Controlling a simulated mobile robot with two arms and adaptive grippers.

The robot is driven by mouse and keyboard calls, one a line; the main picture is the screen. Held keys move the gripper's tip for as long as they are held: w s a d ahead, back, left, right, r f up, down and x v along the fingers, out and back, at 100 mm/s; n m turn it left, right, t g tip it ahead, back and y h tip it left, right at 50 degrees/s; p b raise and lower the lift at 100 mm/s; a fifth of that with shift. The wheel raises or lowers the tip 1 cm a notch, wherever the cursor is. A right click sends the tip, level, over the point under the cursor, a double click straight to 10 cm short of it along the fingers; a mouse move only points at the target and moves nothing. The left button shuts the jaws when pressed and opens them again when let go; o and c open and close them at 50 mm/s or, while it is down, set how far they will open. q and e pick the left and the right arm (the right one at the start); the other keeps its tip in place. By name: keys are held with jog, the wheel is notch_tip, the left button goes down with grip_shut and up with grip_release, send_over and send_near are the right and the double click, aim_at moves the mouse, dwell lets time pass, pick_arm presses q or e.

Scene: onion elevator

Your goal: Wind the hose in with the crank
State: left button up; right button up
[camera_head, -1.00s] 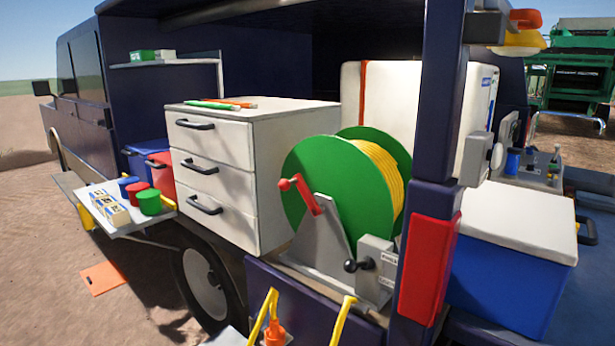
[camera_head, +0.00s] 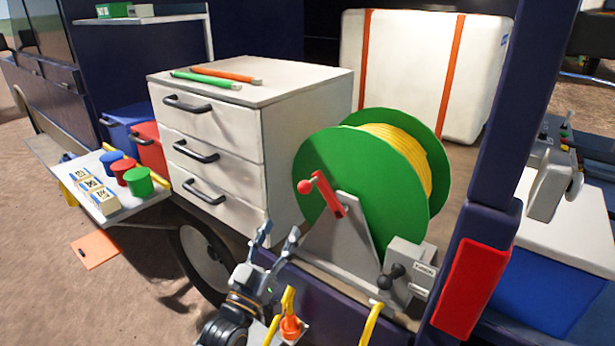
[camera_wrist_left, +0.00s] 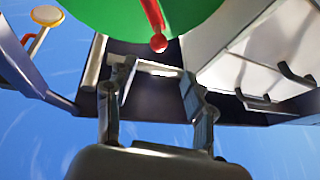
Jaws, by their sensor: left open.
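The green hose reel (camera_head: 365,185) stands on the vehicle bed with yellow hose (camera_head: 405,150) wound on it. Its red crank (camera_head: 325,195) sticks out on the near side, with a round red knob at its upper left end. My left gripper (camera_head: 277,232) is open and empty, below and left of the crank, clear of it. In the left wrist view the crank (camera_wrist_left: 155,22) hangs in front of the green disc, beyond the open fingers (camera_wrist_left: 155,85). A grey box with a black knob (camera_head: 393,272) is at the reel's lower right. My right gripper is not in view.
A white drawer cabinet (camera_head: 215,150) stands left of the reel. A dark post with a red lamp (camera_head: 470,288) stands to the right. A side shelf (camera_head: 120,205) holds cans and boxes.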

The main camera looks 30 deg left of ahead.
aim_at(302, 192)
pick_arm(q)
jog(key=p+x, duration=0.1)
jog(key=x, duration=0.3)
jog(key=p+x, duration=0.1)
jog(key=x, duration=0.3)
jog(key=p+x, duration=0.2)
jog(key=x, duration=0.2)
jog(key=shift+d+r, duration=0.15)
jog(key=shift+d, duration=0.1)
jog(key=shift+w+r, duration=0.15)
jog(key=shift+w, duration=0.4)
jog(key=shift+a, duration=0.15)
jog(key=c, duration=0.9)
grip_shut()
jog(key=shift+w, duration=0.1)
